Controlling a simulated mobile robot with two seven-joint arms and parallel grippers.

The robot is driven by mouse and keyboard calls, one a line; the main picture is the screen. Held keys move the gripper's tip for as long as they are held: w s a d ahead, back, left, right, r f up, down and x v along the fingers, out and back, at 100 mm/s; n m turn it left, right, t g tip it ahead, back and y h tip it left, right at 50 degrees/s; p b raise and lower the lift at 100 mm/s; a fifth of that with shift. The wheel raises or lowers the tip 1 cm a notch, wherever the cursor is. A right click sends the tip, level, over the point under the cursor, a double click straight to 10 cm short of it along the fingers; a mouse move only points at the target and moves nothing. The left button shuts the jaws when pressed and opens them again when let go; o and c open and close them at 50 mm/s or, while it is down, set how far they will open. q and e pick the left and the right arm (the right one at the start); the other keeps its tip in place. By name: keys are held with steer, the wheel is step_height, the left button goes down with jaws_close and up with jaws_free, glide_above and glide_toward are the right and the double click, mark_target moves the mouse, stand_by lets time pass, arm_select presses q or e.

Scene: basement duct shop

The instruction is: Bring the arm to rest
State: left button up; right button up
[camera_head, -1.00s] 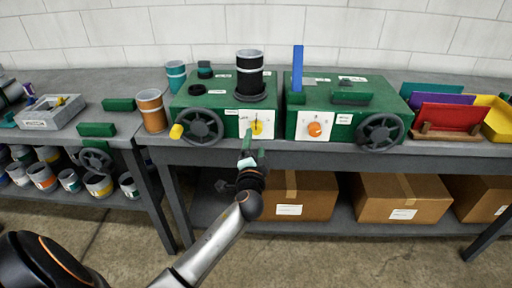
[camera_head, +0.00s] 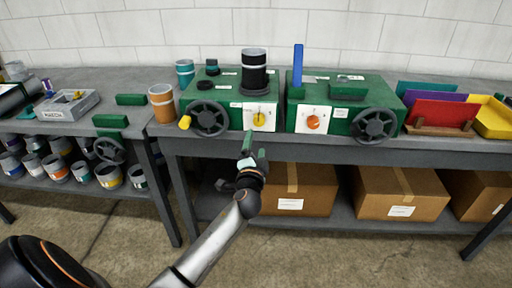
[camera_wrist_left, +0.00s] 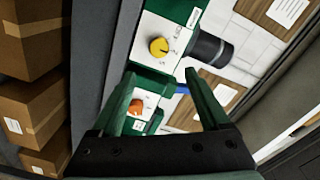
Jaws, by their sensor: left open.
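My left gripper (camera_head: 254,152) is in front of the bench edge, below the left green machine (camera_head: 230,100). Its two green fingers are apart with nothing between them. In the left wrist view the open fingers (camera_wrist_left: 158,78) point toward the machine fronts, with the yellow knob (camera_wrist_left: 159,46) beyond and above them and the orange knob (camera_wrist_left: 136,106) seen between them. The gripper is apart from the yellow knob (camera_head: 259,119). My left arm (camera_head: 215,243) reaches up from the bottom of the head view. My right gripper is not in view.
The grey bench (camera_head: 330,150) runs across, with a second green machine (camera_head: 335,100) bearing a black handwheel (camera_head: 374,126). Cardboard boxes (camera_head: 399,194) sit on the lower shelf. An orange can (camera_head: 162,102) stands left of the machines. The floor in front is clear.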

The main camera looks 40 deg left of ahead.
arm_select(q)
steer(key=shift+f, duration=0.1)
stand_by(0.5)
steer(key=s+d+f+n+g+h+p, duration=0.1)
steer(key=s+d+f+g+h, duration=0.15)
steer(key=s+d+f, duration=0.45)
steer(key=s+d+f+g+h+p, duration=0.1)
steer(key=s+d+f+h, duration=0.3)
steer(key=f, duration=0.6)
steer(key=s+d+f+n+g+h, duration=0.1)
steer(key=s+d+f+n+h, duration=0.1)
steer(key=s, duration=0.7)
steer(key=s+d+f+n+g+h+p, duration=0.1)
steer(key=s+d+f+g+h, duration=0.1)
steer(key=s+d+f, duration=0.2)
steer(key=s+d, duration=0.3)
steer(key=s, duration=0.2)
steer(key=shift+d+n, duration=0.3)
steer(key=shift+n, duration=0.1)
steer(key=shift+s+a+h, duration=0.15)
steer(key=shift+h, duration=0.1)
